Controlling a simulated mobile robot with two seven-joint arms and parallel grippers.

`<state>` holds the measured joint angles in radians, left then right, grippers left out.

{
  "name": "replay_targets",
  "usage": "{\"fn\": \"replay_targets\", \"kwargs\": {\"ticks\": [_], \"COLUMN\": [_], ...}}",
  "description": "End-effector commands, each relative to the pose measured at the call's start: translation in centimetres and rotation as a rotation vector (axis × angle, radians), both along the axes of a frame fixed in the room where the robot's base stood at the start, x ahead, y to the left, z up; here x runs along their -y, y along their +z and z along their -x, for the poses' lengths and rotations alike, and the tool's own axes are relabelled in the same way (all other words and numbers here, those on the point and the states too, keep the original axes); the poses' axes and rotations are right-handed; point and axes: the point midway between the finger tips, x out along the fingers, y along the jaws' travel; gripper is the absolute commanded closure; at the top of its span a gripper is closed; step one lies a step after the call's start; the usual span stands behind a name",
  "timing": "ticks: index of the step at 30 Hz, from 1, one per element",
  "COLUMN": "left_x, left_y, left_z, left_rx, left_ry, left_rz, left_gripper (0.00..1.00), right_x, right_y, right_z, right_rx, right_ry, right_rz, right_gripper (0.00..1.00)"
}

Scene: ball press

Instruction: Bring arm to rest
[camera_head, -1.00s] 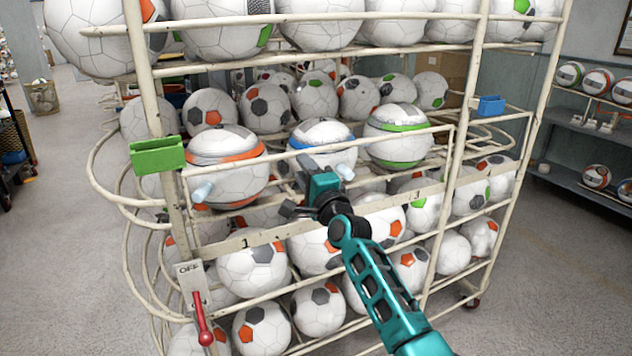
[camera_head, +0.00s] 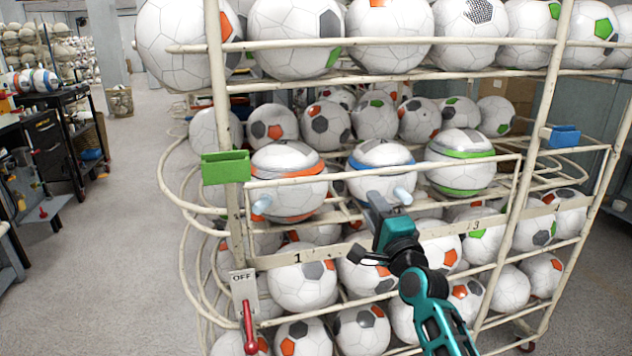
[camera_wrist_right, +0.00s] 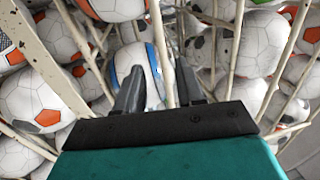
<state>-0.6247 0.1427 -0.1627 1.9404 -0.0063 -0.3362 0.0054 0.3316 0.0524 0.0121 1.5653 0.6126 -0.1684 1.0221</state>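My right gripper (camera_head: 362,230) is at the front of the ball rack, just below the middle striped ball. In the right wrist view, its two dark fingers (camera_wrist_right: 158,85) are spread apart with nothing held between them. The blue-striped ball (camera_head: 380,168) sits on the middle shelf and shows behind the fingers in the right wrist view (camera_wrist_right: 140,68). A pale blue handle (camera_head: 403,196) lies just right of the upper finger. My left gripper is not in view.
The cream rack (camera_head: 330,258) has bars close around the gripper. An orange-striped ball (camera_head: 287,178) and a green-striped ball (camera_head: 460,160) flank the middle one. A red lever (camera_head: 248,325) hangs at the rack's lower left. Open floor (camera_head: 110,220) lies left; dark carts stand farther left.

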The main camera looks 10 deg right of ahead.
Motion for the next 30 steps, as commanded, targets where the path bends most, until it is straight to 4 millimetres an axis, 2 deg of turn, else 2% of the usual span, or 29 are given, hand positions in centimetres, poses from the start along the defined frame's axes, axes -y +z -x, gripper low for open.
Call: {"fn": "replay_targets", "kwargs": {"ticks": [2, 4, 8, 9, 12, 15, 18, 21, 24, 27, 30], "left_x": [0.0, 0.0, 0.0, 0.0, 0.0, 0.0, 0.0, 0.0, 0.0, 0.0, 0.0], "left_y": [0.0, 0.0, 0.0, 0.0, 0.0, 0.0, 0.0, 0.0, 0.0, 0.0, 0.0], "left_z": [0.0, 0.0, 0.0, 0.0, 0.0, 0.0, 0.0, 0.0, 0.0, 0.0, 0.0], "left_rx": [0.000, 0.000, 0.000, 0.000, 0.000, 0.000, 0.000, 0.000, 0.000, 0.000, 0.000], "left_ry": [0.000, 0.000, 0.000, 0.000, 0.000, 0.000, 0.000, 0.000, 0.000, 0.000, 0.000], "left_rz": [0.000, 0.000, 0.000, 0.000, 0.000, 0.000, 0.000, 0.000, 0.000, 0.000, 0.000], "left_gripper": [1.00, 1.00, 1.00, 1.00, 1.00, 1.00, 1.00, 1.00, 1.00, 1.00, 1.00], "right_x": [-0.2, -0.5, -1.6, -2.0, -2.9, -3.8, -4.5, -5.0, -5.3, -5.4, -5.5], "right_y": [-1.6, -4.0, -10.9, -13.2, -18.2, -22.4, -25.5, -27.5, -28.5, -29.0, -29.0], "right_z": [0.7, 2.0, 6.5, 8.3, 13.2, 18.6, 23.7, 27.9, 30.7, 32.1, 32.3], "right_rx": [-0.025, -0.064, -0.172, -0.206, -0.282, -0.340, -0.375, -0.390, -0.392, -0.388, -0.387], "right_ry": [-0.003, -0.006, 0.008, 0.021, 0.072, 0.151, 0.242, 0.327, 0.389, 0.423, 0.428], "right_rz": [0.050, 0.146, 0.441, 0.550, 0.817, 1.074, 1.303, 1.476, 1.592, 1.652, 1.662], "right_gripper": [0.62, 0.62, 0.62, 0.62, 0.62, 0.62, 0.62, 0.62, 0.62, 0.62, 0.62]}}
